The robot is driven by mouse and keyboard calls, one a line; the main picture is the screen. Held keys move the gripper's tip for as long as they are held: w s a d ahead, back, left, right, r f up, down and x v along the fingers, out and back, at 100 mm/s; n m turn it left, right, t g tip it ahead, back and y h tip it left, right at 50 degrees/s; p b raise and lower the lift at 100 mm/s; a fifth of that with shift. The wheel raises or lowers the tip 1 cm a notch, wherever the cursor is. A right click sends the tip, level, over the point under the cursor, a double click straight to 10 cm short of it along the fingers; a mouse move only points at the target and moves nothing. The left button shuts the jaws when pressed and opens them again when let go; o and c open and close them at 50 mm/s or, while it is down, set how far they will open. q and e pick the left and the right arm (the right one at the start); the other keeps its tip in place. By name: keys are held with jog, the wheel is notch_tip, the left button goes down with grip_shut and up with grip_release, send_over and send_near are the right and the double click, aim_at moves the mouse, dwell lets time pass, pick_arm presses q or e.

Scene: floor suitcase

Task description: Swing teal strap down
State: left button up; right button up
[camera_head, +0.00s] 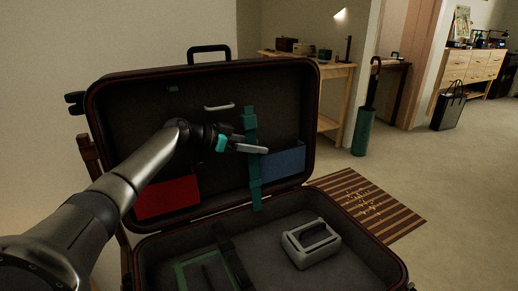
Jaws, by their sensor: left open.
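The teal strap (254,178) hangs straight down along the inside of the raised suitcase lid (140,110), between a red pocket and a blue pocket. It has wider teal pieces at its top and lower part. My left arm reaches in from the left, and my left gripper (250,146) is in front of the lid, its fingers overlapping the strap's upper half in the picture. The jaws are open. I cannot tell whether a finger touches the strap. My right gripper is out of view.
The suitcase base (365,256) lies open below, holding a light grey boxy item (311,243), a green-framed item (200,270) and a dark strap. The red pocket (167,198) and blue pocket (284,163) are on the lid. A striped mat (372,205) and an umbrella stand (363,130) are to the right.

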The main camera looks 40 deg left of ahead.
pick_arm(q)
jog(key=shift+x, duration=0.95)
jog(key=shift+r, duration=0.1)
jog(key=c, duration=0.9)
grip_shut()
jog(key=shift+a+r, duration=0.1)
jog(key=shift+a, duration=0.05)
